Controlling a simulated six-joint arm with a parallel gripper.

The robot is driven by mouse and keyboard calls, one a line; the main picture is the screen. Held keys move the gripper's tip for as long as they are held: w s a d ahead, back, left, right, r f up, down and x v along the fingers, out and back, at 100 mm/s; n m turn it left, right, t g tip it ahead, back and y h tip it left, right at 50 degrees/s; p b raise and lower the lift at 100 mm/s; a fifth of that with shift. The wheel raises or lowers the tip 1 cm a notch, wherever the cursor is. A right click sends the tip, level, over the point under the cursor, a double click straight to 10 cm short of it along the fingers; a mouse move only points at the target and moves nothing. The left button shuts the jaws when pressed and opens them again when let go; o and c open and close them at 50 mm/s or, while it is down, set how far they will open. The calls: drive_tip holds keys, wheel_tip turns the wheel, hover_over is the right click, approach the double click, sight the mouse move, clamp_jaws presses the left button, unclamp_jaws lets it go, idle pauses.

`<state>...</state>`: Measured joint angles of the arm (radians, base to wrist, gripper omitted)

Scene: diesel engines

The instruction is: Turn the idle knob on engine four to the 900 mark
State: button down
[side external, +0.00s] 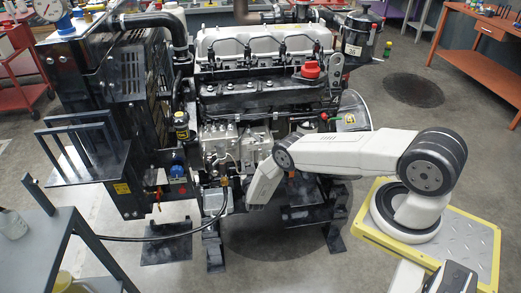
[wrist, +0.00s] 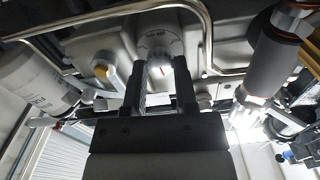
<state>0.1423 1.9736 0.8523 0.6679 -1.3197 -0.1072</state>
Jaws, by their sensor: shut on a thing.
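The engine (side external: 262,95), dark with a silver top cover, stands on a dark stand in the side view; I cannot read a number on it. In the wrist view a round pale knob or dial (wrist: 157,42) with small lettering and a short red mark sits between the fingertips of my gripper (wrist: 164,70). My gripper is shut on it, one dark finger on each side. I cannot read which mark the red line meets. In the side view my arm reaches the engine's near side; the fingers and the knob are hidden there.
A bent metal pipe (wrist: 100,22) runs beside the knob in the wrist view. A white filter (wrist: 38,85) is at left and a dark cylinder (wrist: 275,60) at right.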

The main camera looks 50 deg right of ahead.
drive_tip(key=shift+m, duration=0.7)
drive_tip(key=shift+c, duration=2)
unclamp_jaws()
drive_tip(key=shift+s+a, duration=0.1)
drive_tip(key=shift+a, duration=0.05)
drive_tip(key=v, duration=0.7)
drive_tip(key=shift+s, duration=0.2)
drive_tip(key=shift+a+r, duration=0.1)
drive_tip(key=shift+a, duration=0.1)
